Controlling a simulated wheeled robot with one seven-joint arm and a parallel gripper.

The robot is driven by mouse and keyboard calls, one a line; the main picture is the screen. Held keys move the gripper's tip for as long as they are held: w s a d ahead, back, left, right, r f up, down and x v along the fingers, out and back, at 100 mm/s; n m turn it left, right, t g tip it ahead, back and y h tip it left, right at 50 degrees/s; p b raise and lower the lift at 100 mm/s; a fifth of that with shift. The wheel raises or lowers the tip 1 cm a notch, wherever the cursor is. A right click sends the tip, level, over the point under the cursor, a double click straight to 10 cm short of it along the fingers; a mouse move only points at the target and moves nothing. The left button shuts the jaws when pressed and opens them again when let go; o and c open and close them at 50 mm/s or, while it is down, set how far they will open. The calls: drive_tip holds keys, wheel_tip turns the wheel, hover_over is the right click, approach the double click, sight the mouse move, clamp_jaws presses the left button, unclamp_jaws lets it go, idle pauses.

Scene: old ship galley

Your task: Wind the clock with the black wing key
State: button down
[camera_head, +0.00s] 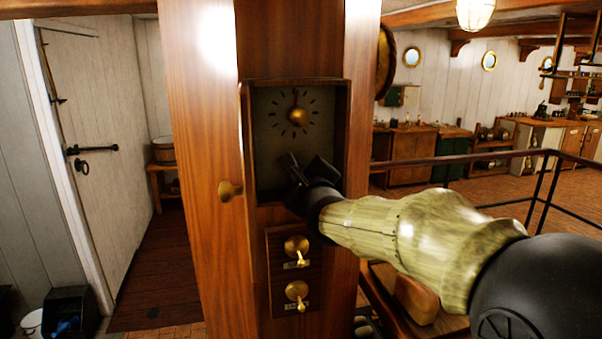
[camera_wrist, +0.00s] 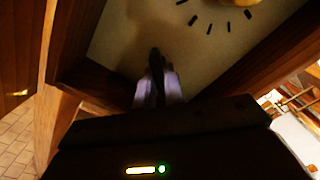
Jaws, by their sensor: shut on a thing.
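The clock face (camera_head: 272,118) is pale with dark hour marks and a brass centre, set in a recess of a tall wooden case (camera_head: 205,150). It also shows in the wrist view (camera_wrist: 135,30). My gripper (camera_head: 291,166) reaches into the recess at the lower part of the face. In the wrist view its fingers (camera_wrist: 157,80) are shut on a dark, narrow thing, which appears to be the black wing key (camera_wrist: 155,62). Its far end is close to the face; I cannot tell whether it touches. The keyhole is not visible.
The recess has a wooden frame close around my gripper, and an open door edge with a brass knob (camera_head: 230,190) at left. Below is a panel with two brass turn knobs (camera_head: 297,249). A dark railing (camera_head: 470,160) stands at right.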

drive_tip(key=shift+f+m+b, duration=0.3)
drive_tip(key=shift+m+b, duration=0.5)
drive_tip(key=shift+b, duration=0.4)
drive_tip(key=m+b, duration=0.4)
drive_tip(key=b, duration=0.1)
drive_tip(key=shift+m+b, duration=0.5)
drive_tip(key=shift+b, duration=0.05)
drive_tip(key=shift+r+m, duration=0.2)
drive_tip(key=shift+m, duration=0.1)
drive_tip(key=shift+f+m+b, duration=0.2)
drive_tip(key=shift+m+b, duration=0.7)
drive_tip(key=m+b, duration=0.1)
drive_tip(key=m, duration=0.2)
drive_tip(key=shift+r+m+b, duration=0.1)
drive_tip(key=shift+m+b, duration=0.2)
drive_tip(key=shift+m, duration=0.1)
drive_tip(key=shift+r+m, duration=0.1)
drive_tip(key=shift+m, duration=0.7)
